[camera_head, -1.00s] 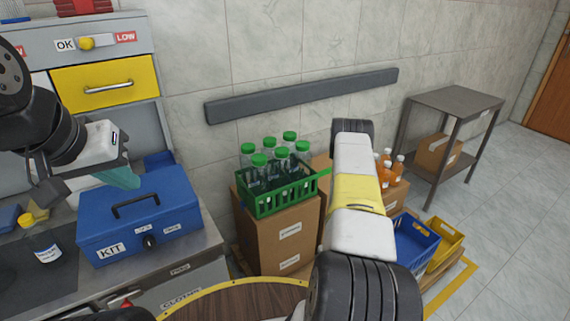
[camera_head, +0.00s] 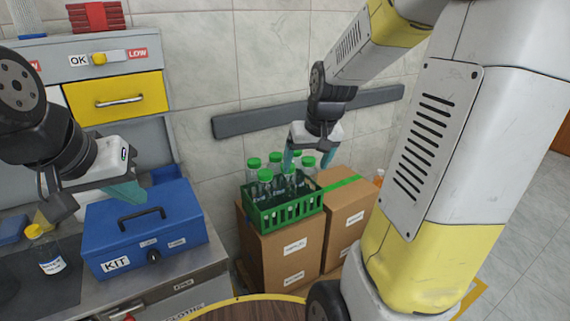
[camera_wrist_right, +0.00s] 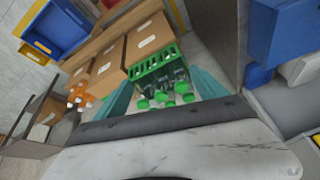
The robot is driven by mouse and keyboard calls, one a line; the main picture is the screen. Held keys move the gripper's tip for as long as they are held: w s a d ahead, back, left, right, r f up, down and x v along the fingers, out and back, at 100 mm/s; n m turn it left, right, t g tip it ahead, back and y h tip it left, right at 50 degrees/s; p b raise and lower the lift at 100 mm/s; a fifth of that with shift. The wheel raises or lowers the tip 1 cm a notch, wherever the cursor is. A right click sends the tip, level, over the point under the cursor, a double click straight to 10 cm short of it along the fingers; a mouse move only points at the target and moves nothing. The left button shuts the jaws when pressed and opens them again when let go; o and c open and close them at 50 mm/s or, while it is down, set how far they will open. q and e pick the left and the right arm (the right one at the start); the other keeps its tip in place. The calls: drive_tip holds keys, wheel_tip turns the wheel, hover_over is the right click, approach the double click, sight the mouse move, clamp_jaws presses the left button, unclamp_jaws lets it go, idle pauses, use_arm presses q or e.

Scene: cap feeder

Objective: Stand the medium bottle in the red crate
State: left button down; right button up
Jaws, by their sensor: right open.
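Several clear bottles with green caps (camera_head: 265,175) stand in a green crate (camera_head: 285,214) on a cardboard box. Which bottle is the medium one I cannot tell. My right gripper (camera_head: 308,165) is open over the back right of this crate, its teal fingers near the caps and partly covering them. In the right wrist view the green caps (camera_wrist_right: 160,96) lie between the two spread fingers, with nothing clearly gripped. My left gripper (camera_head: 122,192) hangs over the blue kit box; its jaw gap is hidden. No red crate is clearly recognisable; a red slatted object (camera_head: 97,17) sits atop the cabinet.
A blue kit box (camera_head: 145,225) and a yellow-capped bottle (camera_head: 48,255) are on the left counter. Cardboard boxes (camera_head: 345,215) stand beside the green crate. Orange bottles (camera_wrist_right: 80,94) and blue and yellow crates (camera_wrist_right: 55,28) show in the right wrist view. A grey rail (camera_head: 240,122) runs along the wall.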

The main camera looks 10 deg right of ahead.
drive_tip(key=s+a+r, duration=0.3)
drive_tip(key=s+r, duration=0.1)
drive_tip(key=s, duration=0.4)
drive_tip(key=s+a+r+t+y, duration=0.1)
drive_tip(key=s+a+r, duration=0.3)
drive_tip(key=s, duration=0.4)
drive_tip(key=shift+n+t+y, duration=0.3)
drive_tip(key=shift+n, duration=0.1)
drive_tip(key=shift+r, duration=0.1)
